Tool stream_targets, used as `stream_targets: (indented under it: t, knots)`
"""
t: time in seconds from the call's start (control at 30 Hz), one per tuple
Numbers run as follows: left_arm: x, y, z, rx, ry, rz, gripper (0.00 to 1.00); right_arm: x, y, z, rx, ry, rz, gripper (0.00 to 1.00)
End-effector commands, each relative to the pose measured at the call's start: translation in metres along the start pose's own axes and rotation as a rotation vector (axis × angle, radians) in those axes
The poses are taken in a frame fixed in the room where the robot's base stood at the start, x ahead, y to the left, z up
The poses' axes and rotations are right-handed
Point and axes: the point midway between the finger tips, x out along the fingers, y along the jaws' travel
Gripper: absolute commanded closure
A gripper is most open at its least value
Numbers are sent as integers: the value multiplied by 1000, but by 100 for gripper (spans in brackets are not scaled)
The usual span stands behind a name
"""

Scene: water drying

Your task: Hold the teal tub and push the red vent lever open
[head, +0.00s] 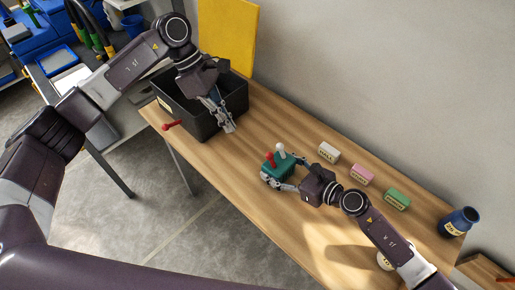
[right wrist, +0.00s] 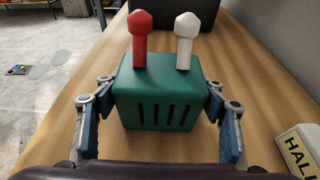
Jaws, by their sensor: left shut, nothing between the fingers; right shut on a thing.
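The teal tub (head: 275,168) stands on the wooden table, with slots in its near face in the right wrist view (right wrist: 158,108). A red lever (right wrist: 140,38) and a white lever (right wrist: 186,40) stand upright side by side on its top; both also show in the head view. My right gripper (right wrist: 160,125) is shut on the tub, one finger at each side. My left gripper (head: 229,127) is shut and empty, by the black bin (head: 205,126), apart from the tub and its levers.
A small red piece (head: 172,125) sticks out beside the bin. White (head: 328,152), pink (head: 362,174) and green (head: 397,199) labelled blocks lie along the wall side. A blue jar (head: 459,221) is at the far right. A yellow board (head: 228,38) stands behind the bin. Table between bin and tub is clear.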

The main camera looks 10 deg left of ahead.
Motion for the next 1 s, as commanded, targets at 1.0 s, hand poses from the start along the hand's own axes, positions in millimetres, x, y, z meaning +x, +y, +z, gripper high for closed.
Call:
stream_targets:
  t: [1.0]
  knots:
    - [110,0,37,3,0,0,100,0,0,0,0,1,-1,64]
